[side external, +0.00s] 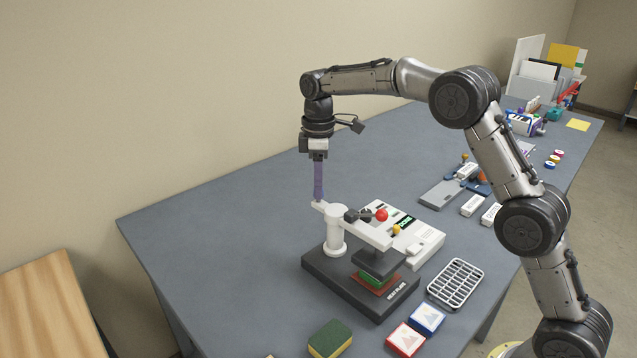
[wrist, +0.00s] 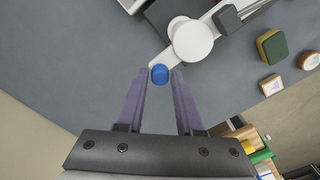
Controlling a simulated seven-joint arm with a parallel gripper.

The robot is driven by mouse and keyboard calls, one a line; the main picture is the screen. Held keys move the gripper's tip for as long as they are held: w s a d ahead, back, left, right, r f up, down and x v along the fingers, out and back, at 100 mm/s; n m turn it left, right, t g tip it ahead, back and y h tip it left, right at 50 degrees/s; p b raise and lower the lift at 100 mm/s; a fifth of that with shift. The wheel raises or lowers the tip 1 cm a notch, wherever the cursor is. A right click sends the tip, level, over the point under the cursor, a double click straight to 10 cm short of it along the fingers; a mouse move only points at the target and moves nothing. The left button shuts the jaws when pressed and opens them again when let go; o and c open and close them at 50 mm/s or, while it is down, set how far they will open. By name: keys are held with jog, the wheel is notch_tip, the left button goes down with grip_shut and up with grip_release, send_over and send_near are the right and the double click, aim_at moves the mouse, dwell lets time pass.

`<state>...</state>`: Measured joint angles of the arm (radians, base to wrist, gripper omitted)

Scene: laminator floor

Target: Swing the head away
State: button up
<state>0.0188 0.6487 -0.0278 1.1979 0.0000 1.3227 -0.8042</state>
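The press stands on a dark base (side external: 318,268) with a white column (side external: 336,236) and a white swing arm (side external: 365,232). Its dark grey head (side external: 378,262) sits at the front end, over a green and reddish stack (side external: 372,282). A red ball handle (side external: 382,214) and a small orange ball (side external: 396,229) are on the arm. A blue knob (wrist: 160,74) tops the arm's rear end. My gripper (wrist: 161,71), with purple fingers, points down at this rear end. Its fingers are open, one on each side of the knob. Contact cannot be told. The side view hides the knob.
A white device (side external: 425,247) with a green label stands behind the head. A wire rack (side external: 455,283), blue box (side external: 427,319), red box (side external: 405,340) and green-yellow sponge (side external: 329,339) lie around the front and right. The table (side external: 215,245) left of the press is clear.

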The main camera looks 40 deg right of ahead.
grip_shut()
dwell(1.1)
